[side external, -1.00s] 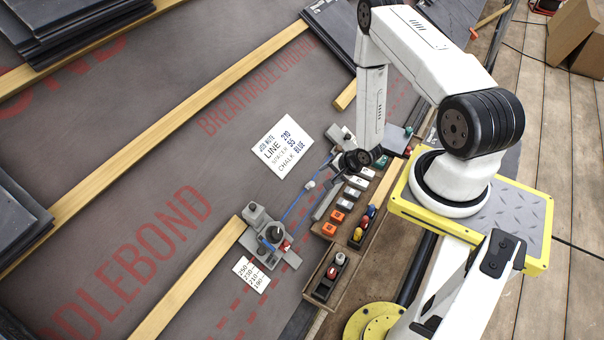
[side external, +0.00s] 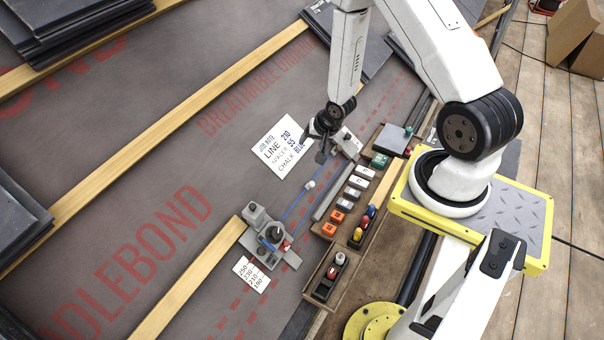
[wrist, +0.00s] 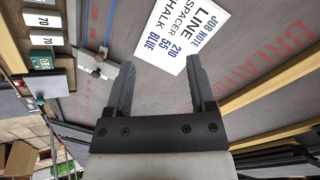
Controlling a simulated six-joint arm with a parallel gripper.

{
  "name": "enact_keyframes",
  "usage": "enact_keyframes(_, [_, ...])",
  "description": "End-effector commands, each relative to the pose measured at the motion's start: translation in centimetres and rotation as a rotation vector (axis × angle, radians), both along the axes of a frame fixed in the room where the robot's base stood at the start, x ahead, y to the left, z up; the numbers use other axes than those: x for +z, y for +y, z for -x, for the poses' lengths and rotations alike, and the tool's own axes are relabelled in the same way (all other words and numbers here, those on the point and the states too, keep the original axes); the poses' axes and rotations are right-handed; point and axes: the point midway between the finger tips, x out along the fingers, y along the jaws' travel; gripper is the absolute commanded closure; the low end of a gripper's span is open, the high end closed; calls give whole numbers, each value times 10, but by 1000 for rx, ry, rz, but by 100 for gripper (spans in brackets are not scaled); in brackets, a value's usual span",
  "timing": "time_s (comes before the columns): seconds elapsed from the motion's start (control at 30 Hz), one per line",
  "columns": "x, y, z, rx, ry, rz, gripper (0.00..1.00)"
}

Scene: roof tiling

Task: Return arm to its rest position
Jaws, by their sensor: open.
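My gripper (side external: 322,148) hangs over the right edge of the white job note card (side external: 277,142) in the side view, close to the far grey line fixture (side external: 347,141). In the wrist view my gripper (wrist: 162,82) shows two separated dark fingers with nothing between them. The job note (wrist: 191,32) lies beyond the fingertips there, reading line 210, spacer 55, chalk blue. A blue line (side external: 296,208) runs from the far fixture to the near grey fixture (side external: 268,238).
A wooden tray holds several marked blocks (side external: 346,206) and coloured chalk pieces (side external: 365,222). A smaller box (side external: 330,278) stands nearer. Wooden battens (side external: 170,132) cross the grey membrane, and slate stacks (side external: 75,25) lie at left and back. Open membrane lies left of the note.

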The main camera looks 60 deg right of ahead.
Motion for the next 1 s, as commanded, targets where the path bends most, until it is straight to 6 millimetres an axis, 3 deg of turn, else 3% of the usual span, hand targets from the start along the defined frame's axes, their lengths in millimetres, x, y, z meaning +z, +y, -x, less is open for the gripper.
enact_keyframes(0.1, [28, 12, -6, 94, 27, 53, 29])
enact_keyframes(0.47, [101, 54, -5, 369, 113, 176, 29])
enact_keyframes(0.77, [154, 96, 15, 606, 171, 241, 29])
enact_keyframes(1.0, [189, 129, 41, 800, 204, 270, 29])
